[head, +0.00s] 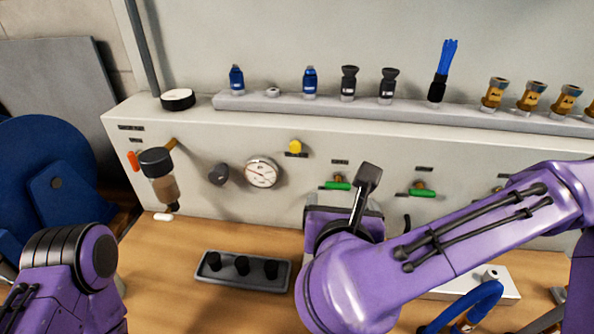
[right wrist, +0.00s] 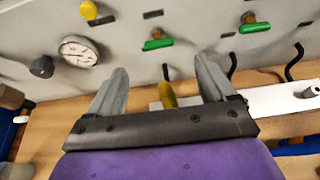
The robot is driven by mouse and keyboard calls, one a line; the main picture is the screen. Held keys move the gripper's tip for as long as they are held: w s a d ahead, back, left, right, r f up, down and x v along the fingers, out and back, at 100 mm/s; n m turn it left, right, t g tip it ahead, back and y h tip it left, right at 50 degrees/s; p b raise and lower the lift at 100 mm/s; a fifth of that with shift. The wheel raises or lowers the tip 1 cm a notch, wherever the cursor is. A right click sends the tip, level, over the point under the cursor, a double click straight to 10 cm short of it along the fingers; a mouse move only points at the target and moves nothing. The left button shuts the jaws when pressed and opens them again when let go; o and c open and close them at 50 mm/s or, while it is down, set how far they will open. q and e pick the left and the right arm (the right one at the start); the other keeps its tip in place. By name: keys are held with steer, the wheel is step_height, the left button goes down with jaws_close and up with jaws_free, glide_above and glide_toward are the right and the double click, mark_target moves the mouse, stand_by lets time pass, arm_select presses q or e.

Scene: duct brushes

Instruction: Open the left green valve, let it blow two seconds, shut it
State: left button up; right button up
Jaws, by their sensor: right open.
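The left green valve (head: 337,186) is a green handle on the pale panel, lying crosswise under a small dark label. It also shows in the right wrist view (right wrist: 158,44), above and beyond my fingers. My right gripper (head: 366,192) is in front of the panel, just right of this valve and below it. In the right wrist view my right gripper (right wrist: 161,76) has its two grey fingers wide apart, with neither touching the valve. A yellow-brass cylinder (right wrist: 168,95) shows between the fingers; whether it is within their reach I cannot tell. Only part of my left arm shows, without its gripper.
A second green valve (head: 421,192) is to the right. A yellow knob (head: 295,147) and a round gauge (head: 262,173) are to the left. A grey tray (head: 243,271) with black pieces lies on the wooden bench. Black hooks (right wrist: 294,62) stick out of the panel at right.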

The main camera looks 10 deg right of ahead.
mark_target(338, 183)
steer(key=p+x, duration=0.9)
steer(key=x, duration=0.1)
steer(key=shift+w+a, duration=0.1)
steer(key=shift+w, duration=0.1)
steer(key=c, duration=1.1)
